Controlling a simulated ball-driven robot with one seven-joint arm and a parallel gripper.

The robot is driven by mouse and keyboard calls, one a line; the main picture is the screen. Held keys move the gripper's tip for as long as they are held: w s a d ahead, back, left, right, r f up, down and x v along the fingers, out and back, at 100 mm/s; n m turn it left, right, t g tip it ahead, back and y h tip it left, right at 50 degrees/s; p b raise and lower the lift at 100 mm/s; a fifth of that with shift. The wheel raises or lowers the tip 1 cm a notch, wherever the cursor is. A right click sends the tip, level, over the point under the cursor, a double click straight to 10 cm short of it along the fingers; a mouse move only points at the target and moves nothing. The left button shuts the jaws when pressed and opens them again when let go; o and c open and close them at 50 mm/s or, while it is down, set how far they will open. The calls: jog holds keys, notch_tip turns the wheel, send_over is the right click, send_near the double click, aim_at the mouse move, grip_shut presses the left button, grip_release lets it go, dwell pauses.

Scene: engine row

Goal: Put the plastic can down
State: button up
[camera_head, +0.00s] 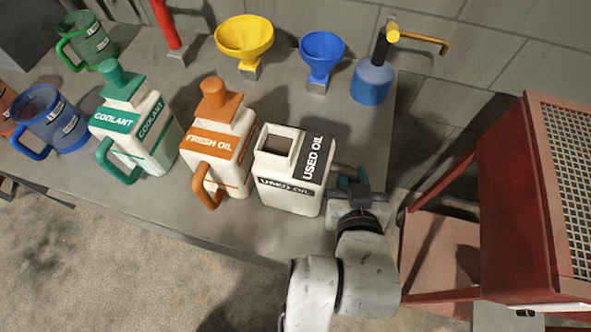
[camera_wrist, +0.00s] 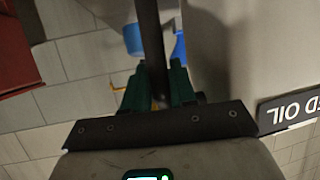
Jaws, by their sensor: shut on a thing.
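The plastic can in my grip is the white, open-topped USED OIL can (camera_head: 290,175), upright at the right end of the row. My gripper (camera_head: 350,180) is at its right side, with greenish fingers shut on a dark bar that looks like the can's handle. In the wrist view the fingers (camera_wrist: 160,85) close around this dark bar, and the can's pale side (camera_wrist: 235,60) fills the right, with its label upside down. The can's base is at or close above the worktop; I cannot tell whether it touches.
The grey worktop (camera_head: 225,225) also bears a FRESH OIL can (camera_head: 218,150) just left, a COOLANT can (camera_head: 135,130), blue and green jugs, yellow and blue funnels (camera_head: 321,55) and a blue bottle (camera_head: 371,82) behind. A red cart (camera_head: 505,170) stands right, beyond the worktop's end.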

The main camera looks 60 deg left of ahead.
grip_shut()
jog(key=shift+r, duration=0.1)
